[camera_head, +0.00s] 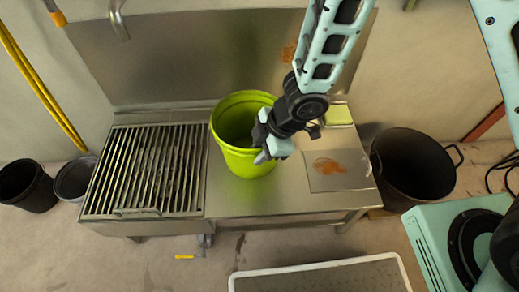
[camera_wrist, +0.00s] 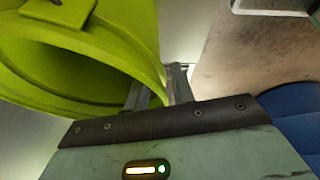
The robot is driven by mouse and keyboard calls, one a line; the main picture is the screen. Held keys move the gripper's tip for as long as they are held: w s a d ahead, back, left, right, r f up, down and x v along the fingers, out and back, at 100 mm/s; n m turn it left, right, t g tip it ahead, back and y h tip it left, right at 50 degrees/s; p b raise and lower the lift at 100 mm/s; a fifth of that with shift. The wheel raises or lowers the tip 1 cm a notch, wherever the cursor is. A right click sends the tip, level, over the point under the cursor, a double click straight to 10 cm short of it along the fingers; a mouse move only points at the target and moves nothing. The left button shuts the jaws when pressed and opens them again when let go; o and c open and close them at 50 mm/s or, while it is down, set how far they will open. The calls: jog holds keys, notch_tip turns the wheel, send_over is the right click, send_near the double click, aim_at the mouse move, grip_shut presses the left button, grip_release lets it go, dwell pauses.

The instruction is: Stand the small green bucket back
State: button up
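The small green bucket (camera_head: 232,160) is at the middle of the steel counter, just right of the slatted grate, with its mouth up in the head view. I cannot tell whether its base rests flat or is slightly raised. My gripper (camera_head: 268,150) is at the bucket's right side, partly covering its wall. In the wrist view the bucket (camera_wrist: 110,45) fills the upper left. There my gripper's fingers (camera_wrist: 158,88) straddle the bucket's wall near the rim, one inside and one outside, close against it. The gripper looks shut on the wall.
The slatted grate (camera_head: 110,172) fills the counter's left part. A flat plate with an orange-brown stain (camera_head: 350,180) lies right of the bucket on the steel counter (camera_head: 235,200). A large black pot (camera_head: 415,170) stands right; dark buckets (camera_head: 27,187) stand left on the floor.

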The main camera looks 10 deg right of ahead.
jog(key=s+d+r+m+t+h+p, duration=0.1)
jog(key=d+r+m+h+p, duration=0.2)
jog(key=r, duration=0.8)
jog(key=s+d+r+m+t+h+p, duration=0.1)
jog(key=s+d+r+m+p, duration=0.2)
jog(key=d+r, duration=0.5)
jog(key=s+r+m+g, duration=0.2)
jog(key=s+r+m, duration=0.4)
jog(key=s+r, duration=0.2)
jog(key=s, duration=0.2)
jog(key=shift+s+a+r+g, duration=0.3)
jog(key=shift+s+r, duration=0.1)
notch_tip(320, 180, up, 24)
jog(key=p, duration=2.4)
jog(key=shift+f, duration=0.15)
